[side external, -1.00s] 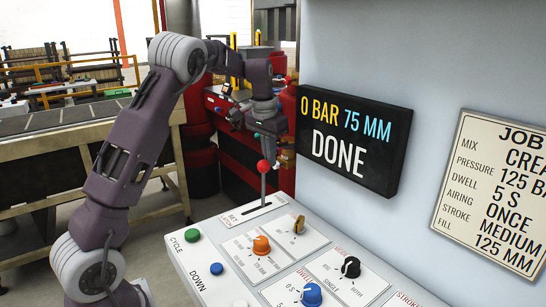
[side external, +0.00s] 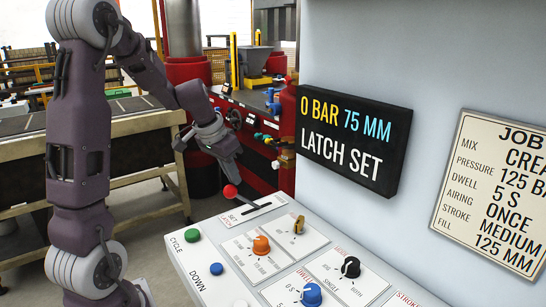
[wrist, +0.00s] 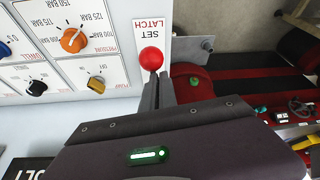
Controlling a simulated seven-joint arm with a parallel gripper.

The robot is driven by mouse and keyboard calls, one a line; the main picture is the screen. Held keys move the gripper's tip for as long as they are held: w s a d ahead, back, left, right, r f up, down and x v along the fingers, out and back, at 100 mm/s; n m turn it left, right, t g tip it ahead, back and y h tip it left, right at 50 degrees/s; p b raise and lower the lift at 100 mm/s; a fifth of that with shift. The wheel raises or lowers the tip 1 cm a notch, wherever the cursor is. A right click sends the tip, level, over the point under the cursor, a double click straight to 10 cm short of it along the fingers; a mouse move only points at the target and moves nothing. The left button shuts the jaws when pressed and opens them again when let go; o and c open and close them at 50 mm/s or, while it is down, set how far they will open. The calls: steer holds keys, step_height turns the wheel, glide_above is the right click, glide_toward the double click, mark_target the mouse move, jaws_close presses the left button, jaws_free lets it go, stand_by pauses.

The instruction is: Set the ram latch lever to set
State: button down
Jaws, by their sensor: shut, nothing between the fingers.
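The ram latch lever has a red ball knob (side external: 230,191) and a grey stem, and it leans to the left over its slot (side external: 258,208) beside the SET/LATCH label. In the wrist view the red knob (wrist: 151,58) sits at the fingertips, over the label (wrist: 151,32). My gripper (side external: 233,180) is shut and empty, its tips right by the knob; I cannot tell whether they touch it. The display (side external: 352,142) reads "0 BAR 75 MM LATCH SET".
The sloped panel also carries a green button (side external: 192,236), a blue button (side external: 216,269), and orange (side external: 261,245), yellow (side external: 299,224), black (side external: 350,267) and blue (side external: 311,294) knobs. A job card (side external: 494,192) hangs on the wall at right. A workbench (side external: 100,140) stands behind at left.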

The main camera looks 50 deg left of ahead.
steer(key=shift+s+f, duration=0.85)
steer(key=shift+s, duration=0.15)
steer(key=s+r, duration=0.6)
steer(key=r, duration=0.1)
steer(key=shift+s, duration=0.4)
steer(key=s+d+r+m, duration=0.1)
steer(key=s+d, duration=0.4)
steer(key=d, duration=0.6)
steer(key=s+d+r+m+t, duration=0.1)
steer(key=s+d, duration=0.5)
steer(key=d, duration=0.6)
steer(key=shift+r+h, duration=0.2)
steer(key=shift+h, duration=0.2)
